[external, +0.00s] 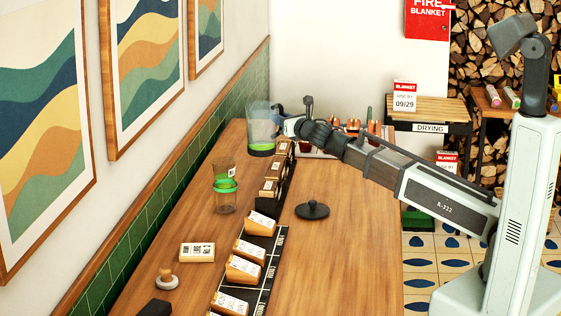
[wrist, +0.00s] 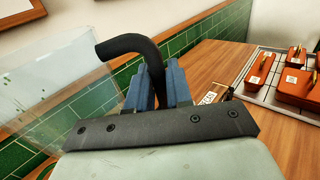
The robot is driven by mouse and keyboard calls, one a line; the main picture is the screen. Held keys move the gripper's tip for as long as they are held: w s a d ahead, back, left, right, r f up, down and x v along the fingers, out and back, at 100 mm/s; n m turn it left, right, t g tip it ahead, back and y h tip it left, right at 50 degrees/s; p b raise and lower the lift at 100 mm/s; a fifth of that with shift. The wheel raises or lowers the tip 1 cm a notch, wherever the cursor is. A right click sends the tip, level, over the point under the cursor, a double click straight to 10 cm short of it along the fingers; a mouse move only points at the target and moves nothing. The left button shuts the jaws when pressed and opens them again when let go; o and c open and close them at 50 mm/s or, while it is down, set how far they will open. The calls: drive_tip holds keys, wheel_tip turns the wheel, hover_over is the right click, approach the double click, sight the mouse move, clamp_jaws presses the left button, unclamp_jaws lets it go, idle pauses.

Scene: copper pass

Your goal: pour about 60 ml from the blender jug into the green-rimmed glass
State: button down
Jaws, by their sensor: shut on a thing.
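The clear blender jug (external: 262,126) stands upright at the far end of the wooden counter, with a shallow layer of green liquid at its bottom. I cannot tell whether it touches the counter. My gripper (external: 287,124) is at its right side. In the wrist view, the blue fingers of my gripper (wrist: 158,88) are shut on the jug's black curved handle (wrist: 130,46), and the clear jug wall (wrist: 50,85) shows at left. The green-rimmed glass (external: 226,201) stands on the counter nearer the camera. Another clear vessel (external: 223,170) overlaps it from behind.
A black round lid (external: 312,210) lies mid-counter. Labelled wooden blocks (external: 244,269) sit on a dark strip right of the glass. A tag (external: 197,252) and a knobbed stopper (external: 166,279) lie at front left. The tiled wall (external: 185,165) borders the left. The counter's right side is clear.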

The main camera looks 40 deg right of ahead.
sight(256, 119)
drive_tip(key=shift+f, duration=2.05)
drive_tip(key=shift+r, duration=0.15)
